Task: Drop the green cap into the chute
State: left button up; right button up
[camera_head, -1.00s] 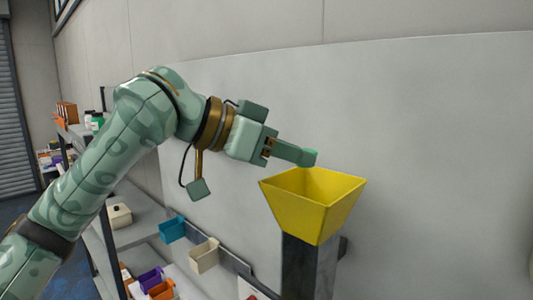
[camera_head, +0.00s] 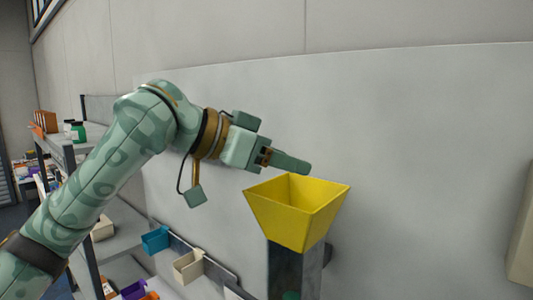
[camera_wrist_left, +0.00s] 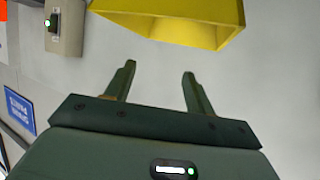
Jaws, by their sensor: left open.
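The yellow funnel of the chute (camera_head: 297,212) stands on a dark column in front of the pale wall panel. It also shows at the top of the left wrist view (camera_wrist_left: 180,22). My left gripper (camera_head: 303,166) is just above the funnel's back left rim. In the left wrist view its two fingers (camera_wrist_left: 159,72) are apart with nothing between them. A small green thing, apparently the green cap (camera_head: 290,296), shows at the dark column at the bottom edge of the head view, mostly cut off. I cannot tell whether it is inside the column or in front of it. My right gripper is out of view.
A blue bin (camera_head: 156,240) and a cream bin (camera_head: 188,267) hang on a rail left of the column. Shelves (camera_head: 110,240) with goods stand further left. A beige object (camera_head: 522,240) is at the right edge. The wall above the funnel is clear.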

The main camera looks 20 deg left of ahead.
pick_arm(q)
jog(key=b+v, duration=0.2)
jog(key=v, duration=1.4)
jog(key=shift+s+a, duration=0.15)
jog(key=shift+r, duration=0.1)
